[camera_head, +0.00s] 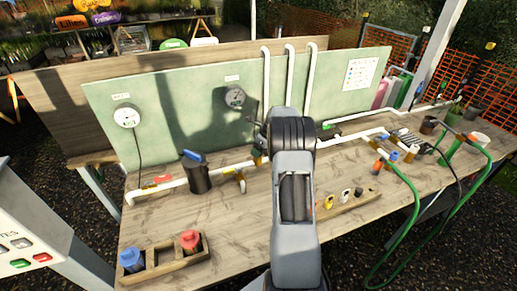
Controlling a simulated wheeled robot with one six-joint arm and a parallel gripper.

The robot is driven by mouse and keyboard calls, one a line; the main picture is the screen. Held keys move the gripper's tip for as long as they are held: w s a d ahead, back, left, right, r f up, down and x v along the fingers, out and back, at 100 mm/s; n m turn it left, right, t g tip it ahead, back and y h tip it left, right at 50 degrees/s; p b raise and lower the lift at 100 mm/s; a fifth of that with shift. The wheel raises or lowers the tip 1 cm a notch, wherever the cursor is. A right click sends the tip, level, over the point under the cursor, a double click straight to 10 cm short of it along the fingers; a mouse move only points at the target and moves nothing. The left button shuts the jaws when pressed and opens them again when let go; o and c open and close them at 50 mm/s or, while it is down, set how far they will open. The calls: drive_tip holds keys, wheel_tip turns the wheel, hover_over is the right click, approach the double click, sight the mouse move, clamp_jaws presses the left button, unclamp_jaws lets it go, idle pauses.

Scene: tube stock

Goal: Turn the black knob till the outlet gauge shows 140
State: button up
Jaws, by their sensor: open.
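My arm (295,200) rises through the middle of the view and hides part of the bench behind it. My gripper is not visible; the arm covers where it would be. I cannot make out the black knob for certain; a small dark and green fitting (257,156) shows on the pipe just left of my arm. Two round gauges are on the green board (185,100): a white one (127,117) at left, and a greyer, shadowed one (235,97) nearer my arm. Their labels and readings are too small to read.
A white pipe (215,174) runs along the bench, with a black canister (198,178) with a blue top. A wooden tray (165,264) with red and blue parts is front left. Green hoses (410,205) hang at right. The front left-centre bench is clear.

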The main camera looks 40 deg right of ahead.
drive_tip(key=shift+w+a+f, duration=0.1)
drive_tip(key=shift+w+f, duration=0.1)
drive_tip(key=shift+f, duration=0.4)
drive_tip(key=c, duration=0.9)
